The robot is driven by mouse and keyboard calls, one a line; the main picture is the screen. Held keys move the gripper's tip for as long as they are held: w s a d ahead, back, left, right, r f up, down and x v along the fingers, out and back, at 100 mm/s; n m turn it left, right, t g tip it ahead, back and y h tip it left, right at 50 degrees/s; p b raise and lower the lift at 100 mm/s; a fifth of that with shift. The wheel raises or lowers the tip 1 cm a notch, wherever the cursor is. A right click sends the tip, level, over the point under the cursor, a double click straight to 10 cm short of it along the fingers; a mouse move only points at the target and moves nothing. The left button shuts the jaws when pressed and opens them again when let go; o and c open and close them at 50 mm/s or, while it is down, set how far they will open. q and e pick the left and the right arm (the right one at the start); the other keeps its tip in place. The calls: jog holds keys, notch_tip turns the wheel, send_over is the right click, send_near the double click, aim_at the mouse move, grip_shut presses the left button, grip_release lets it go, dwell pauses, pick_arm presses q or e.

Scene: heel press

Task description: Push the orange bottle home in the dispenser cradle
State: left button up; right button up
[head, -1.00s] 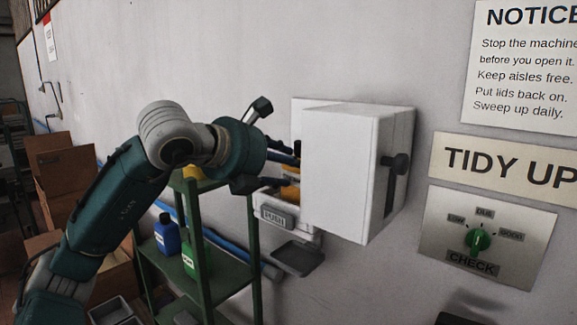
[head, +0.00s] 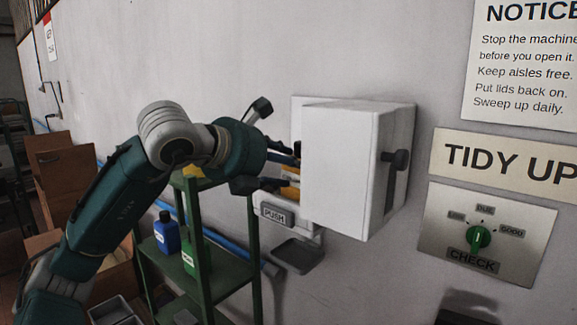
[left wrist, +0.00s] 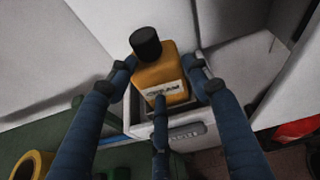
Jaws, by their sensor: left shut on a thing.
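The orange bottle (left wrist: 172,78), with a black cap and a pale label, stands in the cradle of the white dispenser (head: 340,165). In the head view the dispenser's white cover hides most of it. My left gripper (left wrist: 163,88) is shut on the bottle, with one finger on each side and a third in front of its lower part. In the head view my left gripper (head: 284,172) reaches into the dispenser's left side. A grey PUSH plate (head: 277,215) is on the cradle's front. Whether the bottle is fully seated cannot be told. My right gripper is not in view.
A green shelf (head: 205,262) with a blue bottle (head: 167,236) stands below my left arm. A grey drip tray (head: 298,256) is under the dispenser. A panel with a green knob (head: 478,238) is on the wall to the right.

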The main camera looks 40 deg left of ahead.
pick_arm(q)
jog(key=shift+f+b, duration=0.35)
jog(key=shift+f, duration=0.15)
dwell(0.3)
jog(key=o, duration=1.4)
jog(key=shift+c, duration=0.2)
jog(key=o, duration=0.5)
jog(key=shift+w, duration=0.1)
jog(key=shift+r, duration=0.2)
notch_tip(320, 180, up, 7)
jog(key=p, duration=0.6)
jog(key=shift+f, duration=0.1)
